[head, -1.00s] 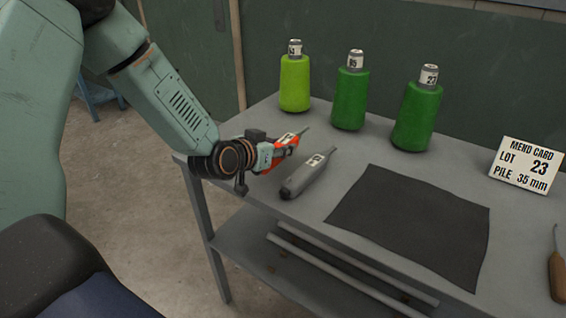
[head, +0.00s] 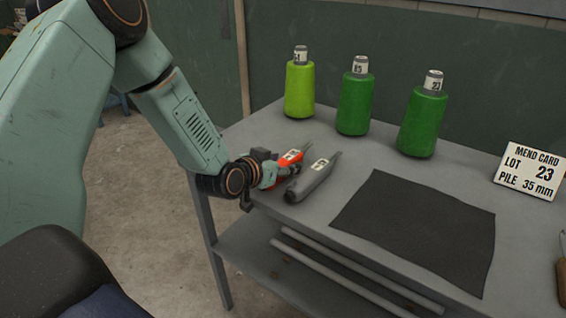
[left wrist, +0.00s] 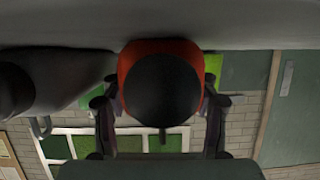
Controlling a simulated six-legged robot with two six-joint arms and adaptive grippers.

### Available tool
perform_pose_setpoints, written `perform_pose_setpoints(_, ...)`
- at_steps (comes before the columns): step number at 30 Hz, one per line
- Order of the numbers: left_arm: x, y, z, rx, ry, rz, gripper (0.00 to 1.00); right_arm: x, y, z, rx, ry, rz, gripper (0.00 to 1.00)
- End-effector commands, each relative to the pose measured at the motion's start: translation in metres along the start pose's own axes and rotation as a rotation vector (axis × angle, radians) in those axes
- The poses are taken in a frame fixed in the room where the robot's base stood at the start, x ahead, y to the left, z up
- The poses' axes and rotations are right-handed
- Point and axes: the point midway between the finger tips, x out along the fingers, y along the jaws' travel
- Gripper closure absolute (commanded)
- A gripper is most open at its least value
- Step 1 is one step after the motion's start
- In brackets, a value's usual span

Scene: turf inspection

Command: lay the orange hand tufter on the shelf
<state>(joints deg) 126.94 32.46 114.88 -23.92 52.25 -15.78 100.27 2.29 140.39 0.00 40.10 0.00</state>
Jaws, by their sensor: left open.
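The orange hand tufter (head: 292,157) lies on the bench top near its left end, beside a grey hand tufter (head: 313,181). In the left wrist view the orange tufter (left wrist: 128,62) shows end-on, with a black round end. My left gripper (head: 283,172) is at the near end of the orange tufter, low over the bench edge. In the left wrist view my left gripper (left wrist: 160,108) is open, one finger on each side of the tufter. I cannot tell whether they touch it. The shelf (head: 245,258) is under the bench top. My right gripper is not in view.
Two pale rods (head: 345,272) run along the shelf's front. A dark mat (head: 415,230) lies on the bench top (head: 365,158). Three green yarn cones (head: 354,105) stand behind, with a mend card (head: 528,171) reading LOT 23 at right. A wooden-handled tool (head: 561,280) is at the right edge.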

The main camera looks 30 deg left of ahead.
Motion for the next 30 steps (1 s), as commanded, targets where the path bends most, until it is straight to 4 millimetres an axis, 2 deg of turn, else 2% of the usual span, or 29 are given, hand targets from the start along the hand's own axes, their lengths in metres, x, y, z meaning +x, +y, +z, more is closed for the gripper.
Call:
perform_pose_setpoints(5,-0.002,0.000,0.000,-0.001,0.000,-0.001,0.40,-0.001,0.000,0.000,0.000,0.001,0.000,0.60)
perform_pose_setpoints(8,-0.010,-0.001,-0.001,-0.004,0.000,-0.002,0.40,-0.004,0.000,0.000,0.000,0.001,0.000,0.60)
perform_pose_setpoints(18,-0.058,-0.001,-0.002,-0.008,0.000,-0.002,0.40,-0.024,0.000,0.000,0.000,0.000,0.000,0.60)
perform_pose_setpoints(30,-0.102,-0.001,-0.003,-0.006,-0.001,-0.002,0.40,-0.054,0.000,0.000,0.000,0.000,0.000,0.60)
